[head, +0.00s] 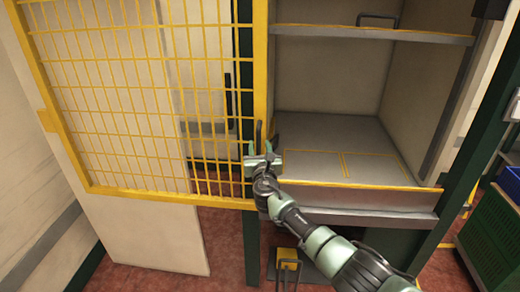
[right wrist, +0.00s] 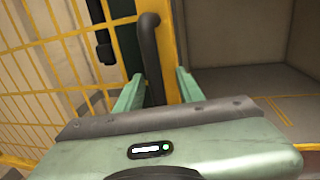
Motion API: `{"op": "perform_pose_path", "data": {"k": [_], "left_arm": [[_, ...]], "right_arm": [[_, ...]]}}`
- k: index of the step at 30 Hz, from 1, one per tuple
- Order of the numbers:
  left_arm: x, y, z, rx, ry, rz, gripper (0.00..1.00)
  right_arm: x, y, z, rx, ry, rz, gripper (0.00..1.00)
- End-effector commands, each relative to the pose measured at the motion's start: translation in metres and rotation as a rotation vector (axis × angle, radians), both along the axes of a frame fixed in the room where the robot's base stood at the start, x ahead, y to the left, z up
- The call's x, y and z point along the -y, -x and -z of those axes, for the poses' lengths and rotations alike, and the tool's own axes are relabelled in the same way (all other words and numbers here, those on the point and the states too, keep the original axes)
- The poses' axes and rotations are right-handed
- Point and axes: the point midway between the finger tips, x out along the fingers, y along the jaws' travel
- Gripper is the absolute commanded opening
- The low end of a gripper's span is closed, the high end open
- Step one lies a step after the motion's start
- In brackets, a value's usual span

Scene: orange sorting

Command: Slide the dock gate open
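The dock gate is a yellow wire-mesh panel (head: 150,95) filling the left of the head view. Its right upright (head: 261,60) stands at the left side of an uncovered bay (head: 340,145). A dark bar handle (right wrist: 151,60) is on that upright. My right gripper (head: 264,152) is at the handle. In the right wrist view, its two pale green fingers (right wrist: 158,88) stand apart on either side of the handle's lower part, with a visible gap on the right. The handle's lower end is hidden behind the gripper body. My left gripper is not in view.
A shelf with a yellow front edge (head: 370,34) crosses the bay above. A dark green post (head: 470,150) stands to the right. A green crate (head: 492,238) is at the far right. A yellow object (head: 288,262) is low below the bay.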

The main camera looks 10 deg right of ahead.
Motion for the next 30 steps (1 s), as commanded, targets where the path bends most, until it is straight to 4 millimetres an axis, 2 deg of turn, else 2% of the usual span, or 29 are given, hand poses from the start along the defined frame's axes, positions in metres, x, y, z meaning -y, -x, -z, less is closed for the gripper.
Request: {"op": "perform_pose_path", "data": {"k": [5,9,19,24,30], "left_arm": [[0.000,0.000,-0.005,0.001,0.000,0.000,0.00],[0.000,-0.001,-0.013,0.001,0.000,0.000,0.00],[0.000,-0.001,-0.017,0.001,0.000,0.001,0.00],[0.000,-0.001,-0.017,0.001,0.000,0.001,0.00],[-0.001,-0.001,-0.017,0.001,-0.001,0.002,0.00]], "right_arm": [[0.000,0.010,0.000,0.000,-0.001,0.000,0.38],[0.000,0.027,-0.001,-0.001,-0.001,0.000,0.38],[-0.001,0.067,0.001,0.000,-0.002,0.001,0.38],[-0.001,0.077,0.001,-0.001,0.000,0.002,0.38],[-0.001,0.078,0.000,0.000,0.000,0.002,0.38]]}}
